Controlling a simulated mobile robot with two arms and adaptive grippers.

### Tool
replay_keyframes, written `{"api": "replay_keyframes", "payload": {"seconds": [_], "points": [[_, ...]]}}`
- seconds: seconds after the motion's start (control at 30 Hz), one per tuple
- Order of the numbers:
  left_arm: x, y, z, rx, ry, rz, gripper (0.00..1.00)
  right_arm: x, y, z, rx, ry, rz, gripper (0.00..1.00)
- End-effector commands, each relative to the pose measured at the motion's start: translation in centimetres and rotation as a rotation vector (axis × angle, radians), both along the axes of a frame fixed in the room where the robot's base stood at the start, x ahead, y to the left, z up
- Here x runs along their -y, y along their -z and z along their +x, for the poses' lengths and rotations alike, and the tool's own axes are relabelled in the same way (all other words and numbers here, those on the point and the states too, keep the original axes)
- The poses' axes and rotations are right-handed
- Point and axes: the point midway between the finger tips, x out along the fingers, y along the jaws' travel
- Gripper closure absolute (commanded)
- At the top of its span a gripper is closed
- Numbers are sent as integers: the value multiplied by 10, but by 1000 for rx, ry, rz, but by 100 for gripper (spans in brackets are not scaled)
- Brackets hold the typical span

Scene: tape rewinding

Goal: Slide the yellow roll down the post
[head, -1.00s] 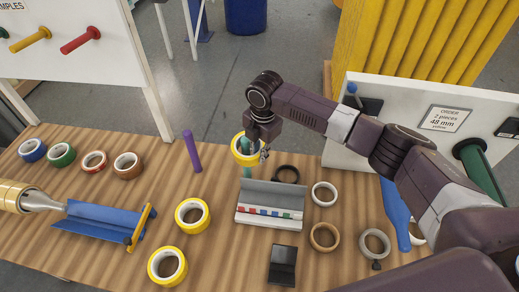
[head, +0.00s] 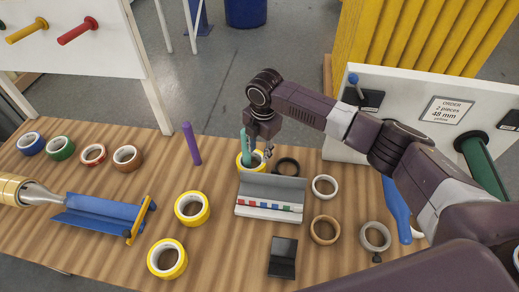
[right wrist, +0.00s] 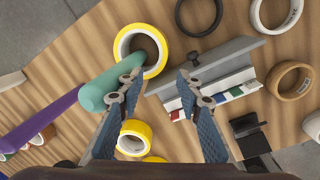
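The teal post (head: 244,147) stands upright behind the grey tray. The yellow roll (head: 241,165) is around the post low down, at table level, partly hidden by my right gripper. In the right wrist view, the lower end of the post (right wrist: 108,88) goes into the hole of the roll (right wrist: 121,45). My right gripper (head: 266,153) is just above the roll, beside the post. In the right wrist view its two fingers (right wrist: 158,77) are spread apart with nothing between them. My left gripper is not in view.
A grey tray with a coloured strip (head: 268,208) stands in front of the post. A purple post (head: 191,145) is to the left. A black ring (head: 296,170) lies close right. Two yellow-edged rolls (head: 181,219) (head: 155,270) lie front left.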

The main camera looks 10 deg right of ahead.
Motion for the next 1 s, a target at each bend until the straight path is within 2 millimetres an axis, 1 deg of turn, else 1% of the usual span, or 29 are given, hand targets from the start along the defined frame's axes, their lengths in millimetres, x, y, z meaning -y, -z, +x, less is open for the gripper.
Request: {"api": "replay_keyframes", "payload": {"seconds": [0.17,0.27,0.37,0.6,0.7,0.83,1.0], "points": [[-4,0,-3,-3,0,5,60,0,-1,0,-1,0,-1,67],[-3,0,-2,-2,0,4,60,0,-10,-1,0,0,0,67],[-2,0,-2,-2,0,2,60,1,-27,-2,3,-1,-1,67],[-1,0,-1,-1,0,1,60,2,-79,-7,4,-1,0,67],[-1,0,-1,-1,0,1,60,3,-97,-8,2,-1,0,67],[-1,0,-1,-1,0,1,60,3,-112,-10,1,0,0,67],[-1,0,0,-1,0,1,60,3,-119,-11,0,1,0,67]]}}
